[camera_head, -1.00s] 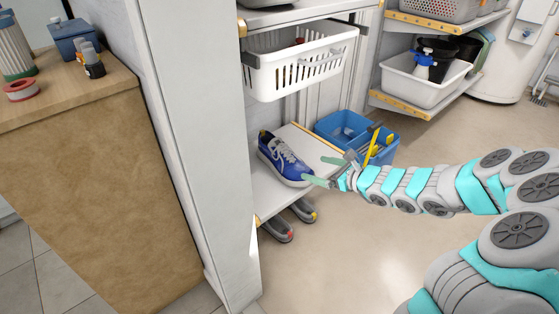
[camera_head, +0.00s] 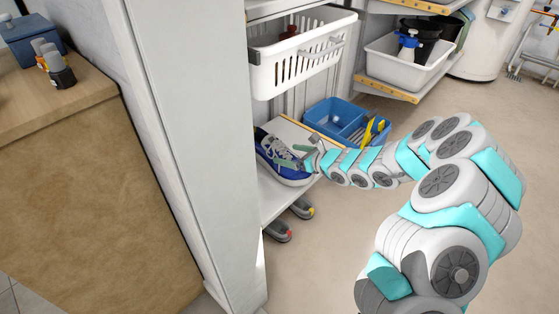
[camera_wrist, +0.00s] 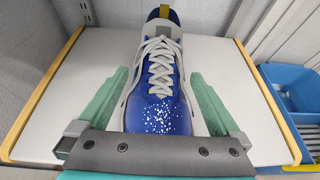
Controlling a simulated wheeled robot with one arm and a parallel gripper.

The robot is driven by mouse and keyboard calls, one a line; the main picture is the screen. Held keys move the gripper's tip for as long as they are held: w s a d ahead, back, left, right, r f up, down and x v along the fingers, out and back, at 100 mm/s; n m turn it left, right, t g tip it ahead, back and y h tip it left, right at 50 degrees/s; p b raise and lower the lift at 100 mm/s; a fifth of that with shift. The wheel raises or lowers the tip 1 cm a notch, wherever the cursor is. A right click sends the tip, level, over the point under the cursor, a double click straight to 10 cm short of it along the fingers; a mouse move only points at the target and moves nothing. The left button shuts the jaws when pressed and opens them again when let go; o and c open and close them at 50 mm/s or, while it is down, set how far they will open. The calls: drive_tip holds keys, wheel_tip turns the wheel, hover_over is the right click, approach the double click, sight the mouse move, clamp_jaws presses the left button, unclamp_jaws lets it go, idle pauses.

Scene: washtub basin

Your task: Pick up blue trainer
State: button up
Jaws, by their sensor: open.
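The blue trainer (camera_head: 277,151), with white laces and a pale sole, stands on a white shelf (camera_head: 268,199) in the head view. In the wrist view the trainer (camera_wrist: 160,88) points its speckled toe toward my gripper, with its heel and a yellow tab at the far end. My gripper (camera_wrist: 161,98) is open, with one green finger on each side of the trainer's front half. In the head view my gripper (camera_head: 296,158) is at the trainer's right end and hides part of it. I cannot tell whether the fingers touch the shoe.
A white slotted basket (camera_head: 304,55) hangs above the trainer. A blue divided caddy (camera_head: 343,121) stands just behind and right of the shelf. A tall white panel (camera_head: 193,130) closes the left side. Grey-handled items (camera_head: 279,231) are below the shelf. Open floor lies at right.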

sight(279, 154)
drive_tip(key=shift+x, duration=1.45)
drive_tip(key=shift+c, duration=0.2)
drive_tip(key=c, duration=1.4)
